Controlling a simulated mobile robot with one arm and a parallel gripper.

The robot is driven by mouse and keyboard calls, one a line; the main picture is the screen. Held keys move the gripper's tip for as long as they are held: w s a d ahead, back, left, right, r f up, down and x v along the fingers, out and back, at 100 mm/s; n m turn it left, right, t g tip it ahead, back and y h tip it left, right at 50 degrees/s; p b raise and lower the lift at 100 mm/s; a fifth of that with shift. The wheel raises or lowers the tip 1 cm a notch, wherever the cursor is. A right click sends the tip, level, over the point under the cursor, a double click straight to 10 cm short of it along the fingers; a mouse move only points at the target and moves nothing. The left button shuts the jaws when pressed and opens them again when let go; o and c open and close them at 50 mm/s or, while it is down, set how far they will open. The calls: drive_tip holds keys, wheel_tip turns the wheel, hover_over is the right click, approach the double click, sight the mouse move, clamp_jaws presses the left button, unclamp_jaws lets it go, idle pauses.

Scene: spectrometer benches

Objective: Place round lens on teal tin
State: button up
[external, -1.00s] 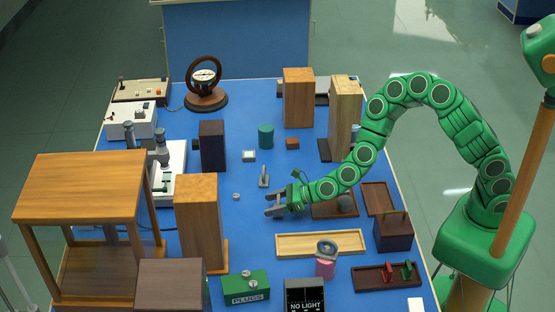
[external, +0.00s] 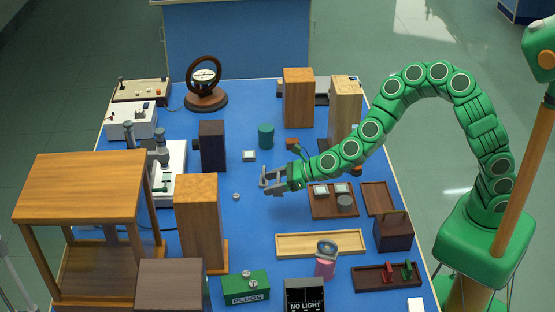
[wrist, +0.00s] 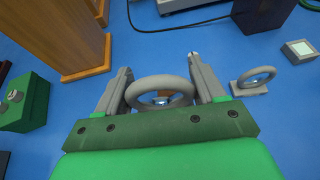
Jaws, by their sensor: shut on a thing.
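My gripper (external: 272,181) is shut on a grey ring-framed round lens, held above the blue bench. The wrist view shows the lens (wrist: 133,94) between the two fingers; its lower part is hidden by the gripper. The teal tin (external: 266,136) stands upright on the bench, farther back than my gripper and slightly left of it. Its top looks clear, and it is not seen in the wrist view. A second ring lens on a small square base (wrist: 247,88) stands on the bench to the right in the wrist view, apart from my fingers.
A white tile block (external: 249,156) and a dark upright box (external: 213,146) stand left of the tin. A small orange-brown block (external: 293,141) is to its right. Tall wooden blocks (external: 298,98) stand behind. A pink tin (external: 325,268) with a round item on top stands in front.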

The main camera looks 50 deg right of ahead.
drive_tip(key=w+d+r+m+t+h, duration=0.1)
drive_tip(key=w+d+r+m+h, duration=0.3)
drive_tip(key=d, duration=0.5)
drive_tip(key=w+d+r+m+t+h, duration=0.15)
drive_tip(key=w+d+r, duration=0.35)
drive_tip(key=d, duration=0.5)
drive_tip(key=w+d+r+m+t+h, duration=0.1)
drive_tip(key=w+d+r+m+h, duration=0.15)
drive_tip(key=w+d, duration=0.5)
hover_over(262, 124)
drive_tip(key=shift+s+a+f, duration=0.1)
drive_tip(key=shift+f, duration=2.25)
drive_tip(key=shift+s+f, duration=0.1)
drive_tip(key=shift+f, duration=2.25)
drive_tip(key=shift+w+f+g, duration=0.1)
drive_tip(key=shift+f+g, duration=0.15)
drive_tip(key=shift+f, duration=1.4)
drive_tip(key=shift+f, duration=0.1)
drive_tip(key=o, duration=1.1)
drive_tip(key=shift+c, duration=0.2)
